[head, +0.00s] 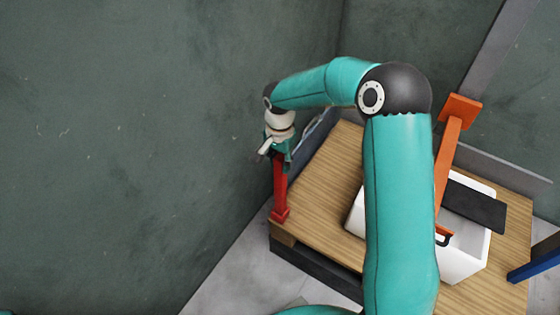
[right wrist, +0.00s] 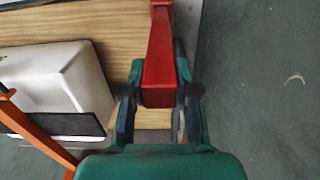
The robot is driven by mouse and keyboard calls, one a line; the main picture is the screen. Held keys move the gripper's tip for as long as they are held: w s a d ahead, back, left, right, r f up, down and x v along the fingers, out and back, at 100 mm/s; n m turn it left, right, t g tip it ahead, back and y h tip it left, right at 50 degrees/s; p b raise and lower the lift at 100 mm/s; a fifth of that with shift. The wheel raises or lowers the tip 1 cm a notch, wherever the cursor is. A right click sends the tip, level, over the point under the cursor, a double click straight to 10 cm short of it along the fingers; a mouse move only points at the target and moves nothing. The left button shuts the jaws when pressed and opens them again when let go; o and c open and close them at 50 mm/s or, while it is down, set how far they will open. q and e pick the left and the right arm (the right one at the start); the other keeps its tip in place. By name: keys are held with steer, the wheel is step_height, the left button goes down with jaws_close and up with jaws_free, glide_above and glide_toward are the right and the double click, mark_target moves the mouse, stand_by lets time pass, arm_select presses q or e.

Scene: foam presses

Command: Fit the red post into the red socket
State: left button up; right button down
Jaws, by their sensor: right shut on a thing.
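My right gripper (head: 278,155) hangs near the left corner of the wooden table and is shut on the red post (head: 279,190). The post hangs roughly upright below the gripper, with a wider red end at the bottom, over or at the table's left corner; I cannot tell whether it touches. In the right wrist view the gripper's fingers (right wrist: 160,82) stand on both sides of the red post (right wrist: 160,55), which runs away from the camera. I cannot make out a separate red socket in either view. My left gripper is not in view.
The wooden table (head: 328,178) carries a white bin (head: 465,262) with a dark panel (head: 474,205). An orange post (head: 446,160) leans up out of the bin area. A blue bar (head: 535,260) is at the right edge. A wall (head: 150,130) stands close left of the gripper.

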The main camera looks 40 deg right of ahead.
steer(key=shift+f+b, duration=1.5)
steer(key=shift+f, duration=0.45)
steer(key=c, duration=0.8)
jaws_free()
steer(key=shift+o, duration=0.2)
step_height(320, 180, up, 12)
steer(key=shift+f, duration=0.1)
